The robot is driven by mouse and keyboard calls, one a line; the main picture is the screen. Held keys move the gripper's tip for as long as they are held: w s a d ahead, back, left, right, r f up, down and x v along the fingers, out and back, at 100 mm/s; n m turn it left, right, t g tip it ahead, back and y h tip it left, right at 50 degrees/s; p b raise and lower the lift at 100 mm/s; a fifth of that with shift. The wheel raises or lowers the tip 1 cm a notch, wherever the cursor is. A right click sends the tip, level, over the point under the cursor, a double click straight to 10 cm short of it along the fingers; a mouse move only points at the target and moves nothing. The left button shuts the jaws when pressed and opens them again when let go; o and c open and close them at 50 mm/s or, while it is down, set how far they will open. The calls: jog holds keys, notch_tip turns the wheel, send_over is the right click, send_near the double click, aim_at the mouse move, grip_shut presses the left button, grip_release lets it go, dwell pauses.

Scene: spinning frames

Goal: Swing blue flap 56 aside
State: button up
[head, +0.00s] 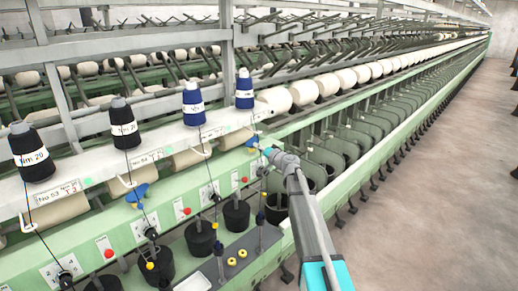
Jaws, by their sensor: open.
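Two small blue flaps show on the green rail in the head view. One blue flap (137,194) is at centre left, below the label that seems to read No 54. The other blue flap (252,141) is farther right, below the fourth label, whose number is too small to read; by its place it fits flap 56. My gripper (266,152) is open, close beside this right flap, at the end of my arm. I cannot tell whether the fingers touch the flap.
Black and blue yarn cones (193,104) stand on the white shelf (160,128) above the flaps. Threads run down to black cans (237,215) below. Red knobs (109,253) dot the green rail. The concrete floor (430,190) at right is clear.

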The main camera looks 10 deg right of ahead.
jog(key=shift+w+a, duration=0.2)
jog(key=shift+w, duration=0.1)
grip_shut()
jog(key=shift+d, duration=0.15)
jog(key=shift+a, duration=0.25)
